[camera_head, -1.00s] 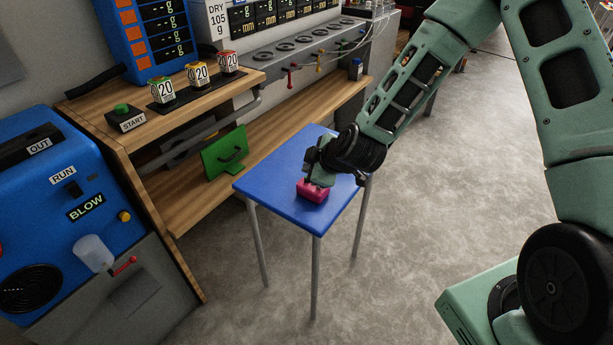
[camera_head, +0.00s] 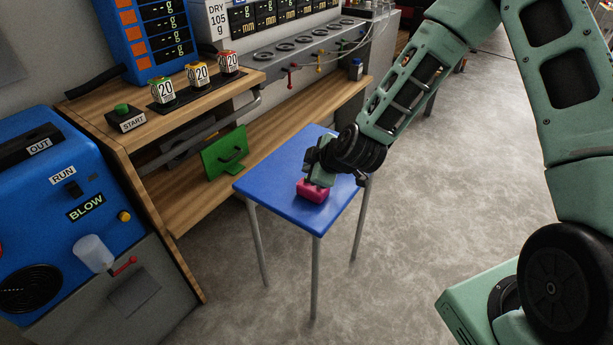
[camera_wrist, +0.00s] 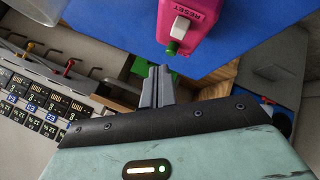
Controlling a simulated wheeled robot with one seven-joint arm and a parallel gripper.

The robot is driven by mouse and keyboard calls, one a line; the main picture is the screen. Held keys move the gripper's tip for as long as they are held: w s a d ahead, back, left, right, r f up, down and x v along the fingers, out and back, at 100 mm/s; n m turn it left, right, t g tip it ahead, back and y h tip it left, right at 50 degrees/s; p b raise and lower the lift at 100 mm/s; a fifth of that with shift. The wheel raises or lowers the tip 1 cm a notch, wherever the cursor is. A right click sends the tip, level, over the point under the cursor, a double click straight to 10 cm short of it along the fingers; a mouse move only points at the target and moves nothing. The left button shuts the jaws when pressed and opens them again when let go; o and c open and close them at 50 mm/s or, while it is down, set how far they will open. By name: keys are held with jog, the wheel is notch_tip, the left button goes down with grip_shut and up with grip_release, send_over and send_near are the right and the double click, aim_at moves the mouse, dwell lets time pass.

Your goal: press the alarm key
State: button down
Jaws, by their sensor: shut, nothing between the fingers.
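A pink box (camera_head: 312,194) sits on the blue table. In the wrist view the pink box (camera_wrist: 197,14) carries a RESET label, a white key (camera_wrist: 181,27) and a small green part (camera_wrist: 172,48) near its edge. I cannot tell which of these is the alarm key. My gripper (camera_head: 316,184) is above the pink box, overlapping its upper part in the head view. In the wrist view my gripper (camera_wrist: 156,72) has its fingers together and empty, pointing toward the green part, with a small visible gap.
The blue table (camera_head: 270,185) is otherwise bare. A wooden bench (camera_head: 190,205) with a green handled panel (camera_head: 224,153) stands behind it. A START button box (camera_head: 124,117) and several numbered blocks sit on the upper shelf. A blue BLOW machine (camera_head: 60,190) stands at left.

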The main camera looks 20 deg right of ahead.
jog(key=shift+f, duration=0.1)
dwell(0.3)
jog(key=shift+f+b, duration=0.3)
jog(key=shift+f, duration=0.05)
jog(key=shift+f, duration=0.35)
dwell(0.5)
jog(key=shift+r, duration=0.15)
jog(key=shift+r+p, duration=0.4)
jog(key=shift+r, duration=0.25)
notch_tip(320, 180, up, 6)
jog(key=p, duration=0.4)
jog(key=shift+p, duration=0.4)
